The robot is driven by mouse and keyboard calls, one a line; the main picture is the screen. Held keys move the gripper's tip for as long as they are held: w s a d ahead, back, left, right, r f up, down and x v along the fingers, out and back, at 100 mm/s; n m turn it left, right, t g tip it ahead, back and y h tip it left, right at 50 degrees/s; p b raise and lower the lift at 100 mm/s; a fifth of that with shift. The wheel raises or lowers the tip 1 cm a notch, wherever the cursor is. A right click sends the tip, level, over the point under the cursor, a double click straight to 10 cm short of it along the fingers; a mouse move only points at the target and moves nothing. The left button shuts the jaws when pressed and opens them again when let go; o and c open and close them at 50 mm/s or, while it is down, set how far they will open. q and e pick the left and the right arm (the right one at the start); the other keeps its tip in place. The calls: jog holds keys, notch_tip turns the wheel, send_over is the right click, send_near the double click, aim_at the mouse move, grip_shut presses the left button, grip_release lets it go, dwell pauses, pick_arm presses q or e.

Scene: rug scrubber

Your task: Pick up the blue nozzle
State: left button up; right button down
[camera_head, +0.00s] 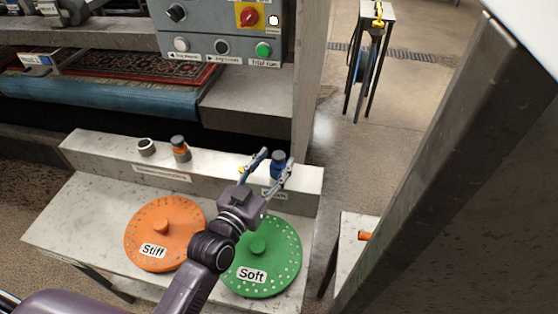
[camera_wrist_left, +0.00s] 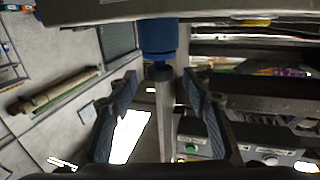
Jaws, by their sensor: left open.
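The blue nozzle (camera_head: 278,158) stands upright on the raised ledge behind the green Soft disc. My left gripper (camera_head: 277,162) is open, with one finger on each side of the nozzle in the head view. In the left wrist view the blue nozzle (camera_wrist_left: 158,37) shows at top centre, just past the open fingertips (camera_wrist_left: 160,82) and centred between them. Whether either finger touches it I cannot tell. My right gripper is not in view.
An orange nozzle (camera_head: 180,148) and a pale ring-shaped piece (camera_head: 146,147) sit farther left on the ledge (camera_head: 110,157). An orange Stiff disc (camera_head: 162,225) and the green Soft disc (camera_head: 258,268) lie on the lower bench. A control panel (camera_head: 220,30) hangs above. A grey post (camera_head: 440,140) stands at right.

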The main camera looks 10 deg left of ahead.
pick_arm(q)
jog(key=shift+x, duration=1.15)
jog(key=shift+w, duration=0.2)
jog(key=c, duration=1.2)
grip_shut()
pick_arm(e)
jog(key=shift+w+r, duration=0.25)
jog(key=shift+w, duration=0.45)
pick_arm(q)
jog(key=shift+r, duration=0.15)
